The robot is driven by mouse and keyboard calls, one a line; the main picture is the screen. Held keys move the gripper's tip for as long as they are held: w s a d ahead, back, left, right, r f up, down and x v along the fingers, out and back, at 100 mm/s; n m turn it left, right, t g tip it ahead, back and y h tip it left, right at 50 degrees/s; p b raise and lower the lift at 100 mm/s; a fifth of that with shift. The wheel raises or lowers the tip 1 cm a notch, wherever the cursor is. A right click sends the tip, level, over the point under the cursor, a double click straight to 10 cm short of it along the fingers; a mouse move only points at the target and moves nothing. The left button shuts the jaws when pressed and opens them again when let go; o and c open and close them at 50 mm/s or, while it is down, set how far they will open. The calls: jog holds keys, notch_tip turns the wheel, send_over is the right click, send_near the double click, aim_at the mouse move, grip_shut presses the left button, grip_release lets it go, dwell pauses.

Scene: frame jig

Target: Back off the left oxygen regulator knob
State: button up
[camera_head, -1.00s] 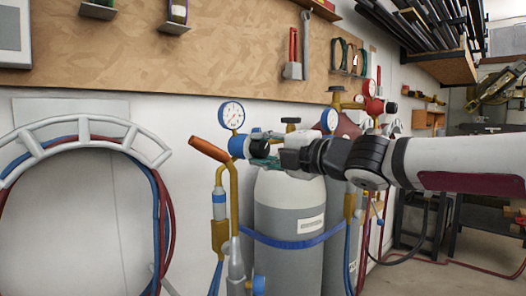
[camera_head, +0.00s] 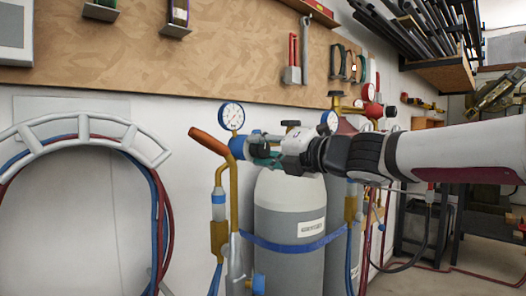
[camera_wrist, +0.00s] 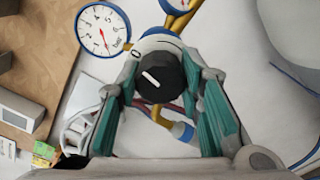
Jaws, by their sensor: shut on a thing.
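The left oxygen regulator (camera_head: 237,147) is the blue body beside a round white gauge (camera_head: 232,116). Its black knob (camera_wrist: 160,78) has a white mark, tilted from upper left to lower right, and faces the wrist camera. My gripper (camera_wrist: 162,84) has its teal-lined fingers on either side of the knob and is shut on it. In the head view my gripper (camera_head: 266,154) reaches in from the right, and the fingers partly cover the knob. The regulator also shows in the wrist view (camera_wrist: 150,41), with its gauge (camera_wrist: 102,29) at upper left.
A grey-white cylinder (camera_head: 285,210) with a blue strap stands below my gripper. A second gauge (camera_head: 329,121) and red regulator (camera_head: 371,109) are behind my arm. Coiled hoses (camera_head: 161,215) hang on the left wall.

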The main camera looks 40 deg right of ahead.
jog(key=o, duration=1.2)
jog(key=shift+s+d, duration=0.15)
jog(key=shift+s, duration=0.45)
jog(key=s, duration=1)
jog(key=shift+s, duration=0.35)
jog(key=shift+s, duration=0.1)
